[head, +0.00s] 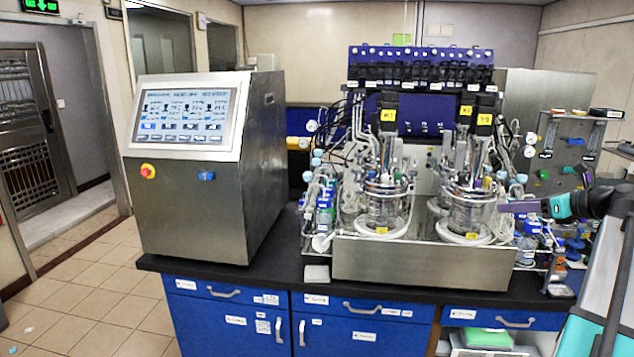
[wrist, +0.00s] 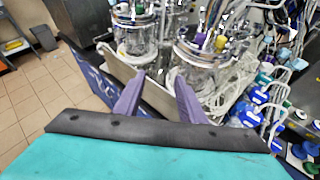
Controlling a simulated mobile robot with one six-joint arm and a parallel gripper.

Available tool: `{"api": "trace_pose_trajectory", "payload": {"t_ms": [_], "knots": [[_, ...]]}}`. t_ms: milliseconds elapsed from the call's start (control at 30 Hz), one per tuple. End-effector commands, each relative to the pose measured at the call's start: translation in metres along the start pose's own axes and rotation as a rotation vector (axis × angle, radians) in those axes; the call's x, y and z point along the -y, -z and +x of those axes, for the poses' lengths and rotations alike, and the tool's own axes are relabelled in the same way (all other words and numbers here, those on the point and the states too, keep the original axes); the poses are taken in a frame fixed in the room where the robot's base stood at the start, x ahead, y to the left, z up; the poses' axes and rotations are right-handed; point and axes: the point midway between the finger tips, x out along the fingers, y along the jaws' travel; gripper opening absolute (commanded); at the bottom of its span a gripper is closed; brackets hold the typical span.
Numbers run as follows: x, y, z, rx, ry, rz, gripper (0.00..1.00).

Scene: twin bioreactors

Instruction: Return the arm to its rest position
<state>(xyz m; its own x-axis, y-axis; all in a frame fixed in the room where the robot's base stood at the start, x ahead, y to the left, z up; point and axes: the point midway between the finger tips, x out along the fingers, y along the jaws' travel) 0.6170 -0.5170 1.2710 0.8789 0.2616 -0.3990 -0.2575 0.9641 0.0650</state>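My gripper (head: 508,207) comes in from the right in the head view, level with the right glass vessel (head: 468,209) and in front of or beside it. I cannot tell the exact gap. In the wrist view my gripper (wrist: 159,77) shows two purple fingers spread apart with nothing between them. Beyond the fingertips are the left glass vessel (wrist: 134,40) and the right one (wrist: 199,66), both in a steel tray (head: 420,262).
A console with a screen (head: 190,117) stands left on the black bench top (head: 290,257). Bottles and tubing (wrist: 262,100) crowd the area right of the vessels. Blue cabinets (head: 230,322) are below the bench.

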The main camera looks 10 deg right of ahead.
Motion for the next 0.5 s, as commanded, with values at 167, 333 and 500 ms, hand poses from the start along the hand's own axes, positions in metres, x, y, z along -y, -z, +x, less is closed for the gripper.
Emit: {"api": "trace_pose_trajectory", "payload": {"t_ms": [167, 333, 500], "knots": [[-0.029, 0.030, 0.074, -0.029, -0.104, 0.028, 0.37], [-0.064, 0.068, 0.142, -0.072, -0.199, 0.058, 0.37], [-0.105, 0.113, 0.202, -0.134, -0.281, 0.082, 0.37]]}}
